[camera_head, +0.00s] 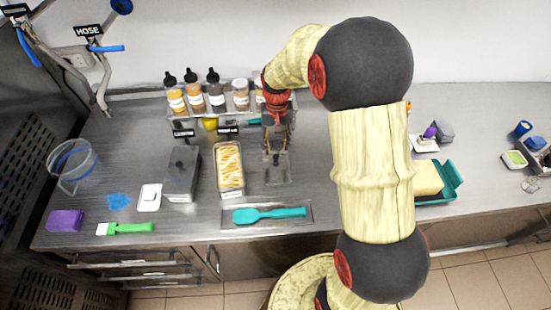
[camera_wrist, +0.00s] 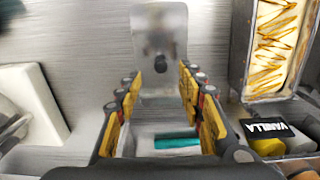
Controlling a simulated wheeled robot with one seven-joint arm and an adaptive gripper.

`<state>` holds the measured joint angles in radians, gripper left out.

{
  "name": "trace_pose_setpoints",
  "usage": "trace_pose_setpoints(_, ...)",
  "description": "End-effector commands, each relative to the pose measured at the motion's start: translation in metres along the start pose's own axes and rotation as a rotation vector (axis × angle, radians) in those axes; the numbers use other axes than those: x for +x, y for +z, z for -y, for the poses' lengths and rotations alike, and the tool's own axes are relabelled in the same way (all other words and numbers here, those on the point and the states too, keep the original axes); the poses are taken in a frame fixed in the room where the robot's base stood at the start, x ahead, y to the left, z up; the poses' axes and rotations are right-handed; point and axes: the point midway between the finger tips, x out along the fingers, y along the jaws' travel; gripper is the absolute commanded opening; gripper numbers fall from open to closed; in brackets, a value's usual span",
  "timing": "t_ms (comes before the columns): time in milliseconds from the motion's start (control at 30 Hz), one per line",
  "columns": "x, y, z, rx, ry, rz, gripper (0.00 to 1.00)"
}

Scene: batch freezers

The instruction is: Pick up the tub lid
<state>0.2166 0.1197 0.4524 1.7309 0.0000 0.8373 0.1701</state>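The tub lid (camera_head: 277,174) is a clear, greyish rectangular plate on the steel counter, to the right of the vanilla tub (camera_head: 229,187). In the wrist view the lid (camera_wrist: 160,22) lies just beyond my fingertips, with a small dark knob (camera_wrist: 160,63) on it. My gripper (camera_head: 275,150) points down over the far part of the lid. In the wrist view my gripper (camera_wrist: 172,72) is open, and the knob shows between its fingertips. I cannot tell how high the tips are above the lid, and no contact is clear.
A rack of bottles (camera_head: 213,97) stands behind my gripper. A lidded grey tub (camera_head: 183,175) stands left of the vanilla tub. A teal spatula (camera_head: 268,214) lies on a tray in front. A yellow sponge (camera_head: 427,178) in a teal holder is right of my arm.

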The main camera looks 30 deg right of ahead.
Motion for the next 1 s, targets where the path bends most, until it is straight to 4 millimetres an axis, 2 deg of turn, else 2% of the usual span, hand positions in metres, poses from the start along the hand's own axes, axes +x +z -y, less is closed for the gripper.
trace_pose_setpoints(33,0.008,0.001,0.000,0.000,0.001,0.004,0.39)
trace_pose_setpoints(267,0.026,-0.001,0.001,-0.001,0.000,0.003,0.39)
trace_pose_setpoints(500,0.059,-0.004,0.002,-0.001,0.000,0.003,0.39)
trace_pose_setpoints(767,0.061,-0.004,0.002,-0.001,0.000,0.001,0.39)
trace_pose_setpoints(1000,0.061,-0.004,0.002,-0.001,0.000,0.001,0.25)
